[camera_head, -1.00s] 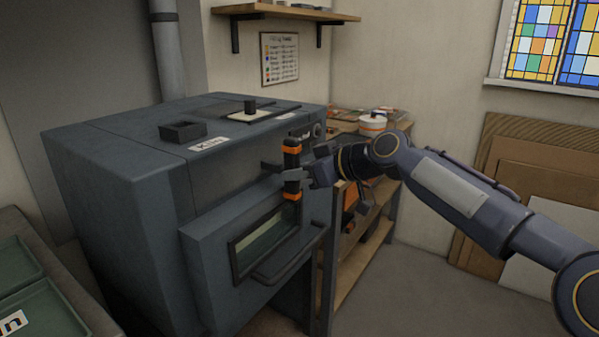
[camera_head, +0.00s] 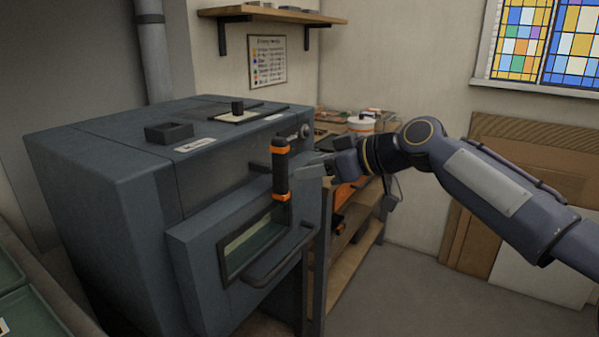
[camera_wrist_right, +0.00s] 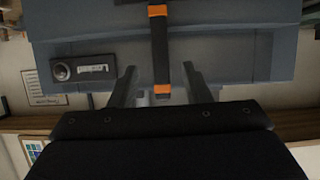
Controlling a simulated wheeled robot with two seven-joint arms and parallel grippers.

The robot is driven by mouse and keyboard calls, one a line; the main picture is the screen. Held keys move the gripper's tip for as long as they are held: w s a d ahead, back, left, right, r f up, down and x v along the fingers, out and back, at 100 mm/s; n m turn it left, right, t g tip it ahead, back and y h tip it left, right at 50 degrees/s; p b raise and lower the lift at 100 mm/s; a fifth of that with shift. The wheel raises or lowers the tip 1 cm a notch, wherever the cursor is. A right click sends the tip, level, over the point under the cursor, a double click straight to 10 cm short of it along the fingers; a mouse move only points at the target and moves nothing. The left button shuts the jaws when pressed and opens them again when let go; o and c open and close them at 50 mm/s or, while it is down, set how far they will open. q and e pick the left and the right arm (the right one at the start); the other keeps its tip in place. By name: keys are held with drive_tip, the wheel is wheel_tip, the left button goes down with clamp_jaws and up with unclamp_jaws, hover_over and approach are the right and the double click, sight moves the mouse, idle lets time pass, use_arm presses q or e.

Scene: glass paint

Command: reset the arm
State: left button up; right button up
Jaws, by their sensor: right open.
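My right arm comes in from the right in the head view. Its gripper (camera_head: 312,172) is open and empty, just right of the black handle with orange bands (camera_head: 280,172) on the front of the grey kiln (camera_head: 110,180). In the right wrist view the two fingers (camera_wrist_right: 158,88) stand apart, with the handle (camera_wrist_right: 160,55) showing beyond and between them. The handle stands upright above the kiln's window and appears clear of the fingers. My left gripper is not in view.
A wooden shelf unit (camera_head: 345,240) with jars and trays stands right of the kiln. A lower bar handle (camera_head: 283,258) juts from the kiln front. Boards (camera_head: 500,190) lean on the right wall. Green trays (camera_head: 30,310) sit at lower left. Floor at lower right is clear.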

drive_tip(key=shift+s+d+r, duration=0.15)
drive_tip(key=shift+s+d, duration=0.1)
drive_tip(key=shift+d, duration=0.05)
drive_tip(key=s+d+f+m+g+h, duration=0.1)
drive_tip(key=s+d+f+m+h, duration=0.4)
drive_tip(key=s+f, duration=0.95)
drive_tip(key=s+d+f+m+g+h, duration=0.15)
drive_tip(key=s+d+f+m, duration=0.55)
drive_tip(key=s+f, duration=0.8)
drive_tip(key=s+r+p, duration=0.4)
drive_tip(key=r+p, duration=0.8)
drive_tip(key=r, duration=0.3)
drive_tip(key=shift+d+m, duration=0.15)
drive_tip(key=shift+m, duration=0.15)
